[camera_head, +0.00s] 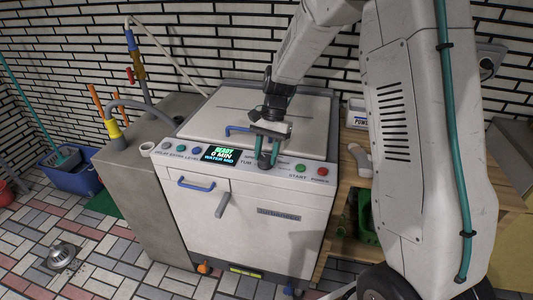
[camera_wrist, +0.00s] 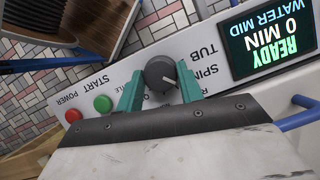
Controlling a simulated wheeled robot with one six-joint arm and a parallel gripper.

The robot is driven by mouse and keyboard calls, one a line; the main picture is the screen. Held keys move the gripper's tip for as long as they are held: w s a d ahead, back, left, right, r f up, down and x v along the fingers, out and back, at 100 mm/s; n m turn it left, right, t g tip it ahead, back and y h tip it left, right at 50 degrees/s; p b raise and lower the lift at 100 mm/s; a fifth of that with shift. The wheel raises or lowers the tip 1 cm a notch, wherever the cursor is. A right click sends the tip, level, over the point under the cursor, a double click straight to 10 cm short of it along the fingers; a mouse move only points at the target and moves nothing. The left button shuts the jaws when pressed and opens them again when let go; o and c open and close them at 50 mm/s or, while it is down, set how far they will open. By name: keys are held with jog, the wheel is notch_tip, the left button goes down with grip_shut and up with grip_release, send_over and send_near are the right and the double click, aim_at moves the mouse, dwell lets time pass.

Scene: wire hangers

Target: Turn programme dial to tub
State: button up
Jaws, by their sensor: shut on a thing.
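The programme dial (camera_wrist: 160,72) is a dark round knob on the white control panel, seen upside down in the wrist view. Its white pointer line slants to the lower right in that view, on the side of the SPIN lettering; the TUB lettering (camera_wrist: 203,47) is higher up. I cannot tell exactly which setting it marks. The two teal fingers of my gripper (camera_wrist: 160,80) stand on either side of the dial, shut on it. In the head view my gripper (camera_head: 265,160) reaches down to the panel and mostly hides the dial.
The washing machine's display (camera_head: 221,154) reads READY, 0 MIN, WATER MID. A green START button (camera_head: 300,168) and a red POWER button (camera_head: 321,171) sit right of the dial. A blue lid handle (camera_head: 238,129) is close behind my gripper. A grey counter (camera_head: 140,190) stands left.

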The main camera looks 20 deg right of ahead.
jog(key=n+h, duration=0.1)
jog(key=n, duration=0.1)
jog(key=n+g, duration=0.1)
jog(key=n, duration=0.2)
jog(key=shift+w+a+n+h, duration=0.15)
jog(key=shift+n+h, duration=0.15)
jog(key=shift+h, duration=0.1)
jog(key=n+h, duration=0.2)
jog(key=n, duration=0.3)
jog(key=shift+a+n, duration=0.15)
jog(key=shift+n, duration=0.15)
jog(key=o, duration=1)
jog(key=v, duration=0.8)
jog(key=shift+w+a+f, duration=0.1)
jog(key=shift+w, duration=0.05)
